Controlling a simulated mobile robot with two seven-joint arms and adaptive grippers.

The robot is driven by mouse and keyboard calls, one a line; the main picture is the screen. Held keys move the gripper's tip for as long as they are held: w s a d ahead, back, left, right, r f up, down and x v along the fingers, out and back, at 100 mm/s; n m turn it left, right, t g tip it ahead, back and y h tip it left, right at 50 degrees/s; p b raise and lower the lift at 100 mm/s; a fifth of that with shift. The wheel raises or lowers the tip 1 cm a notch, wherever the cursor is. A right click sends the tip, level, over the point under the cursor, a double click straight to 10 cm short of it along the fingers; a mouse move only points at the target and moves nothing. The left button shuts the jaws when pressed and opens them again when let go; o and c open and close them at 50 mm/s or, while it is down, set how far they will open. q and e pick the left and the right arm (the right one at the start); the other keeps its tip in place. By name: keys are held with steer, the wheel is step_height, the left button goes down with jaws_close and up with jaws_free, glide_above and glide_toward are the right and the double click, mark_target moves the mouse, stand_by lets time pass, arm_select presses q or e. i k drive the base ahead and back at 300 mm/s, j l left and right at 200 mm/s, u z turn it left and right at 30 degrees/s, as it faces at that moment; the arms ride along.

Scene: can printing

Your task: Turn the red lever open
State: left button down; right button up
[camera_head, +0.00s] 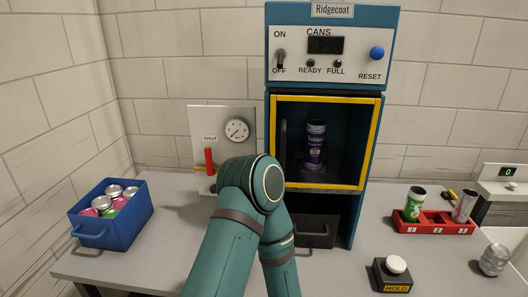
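The red lever (209,159) is on a pale wall panel (222,117) left of the machine. Its handle stands about upright, just below the label SHUT. A round gauge (237,130) is to its right on the same panel. A bent teal arm of mine rises from the bottom edge, and its joint covers the panel's lower right part. I cannot tell which arm it is. No gripper fingers show in this view, so I cannot see either gripper's place relative to the lever.
The teal can machine (390,45) has a yellow-framed window with a purple can (315,145) inside. A blue bin (126,219) of cans stands at left. A red rack (433,226), a HOLD button (396,265) and a loose can (494,260) are at right. The counter between bin and arm is clear.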

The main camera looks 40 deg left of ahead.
mark_target(209, 156)
steer(key=k+j+u, duration=0.1)
steer(key=u, duration=1.45)
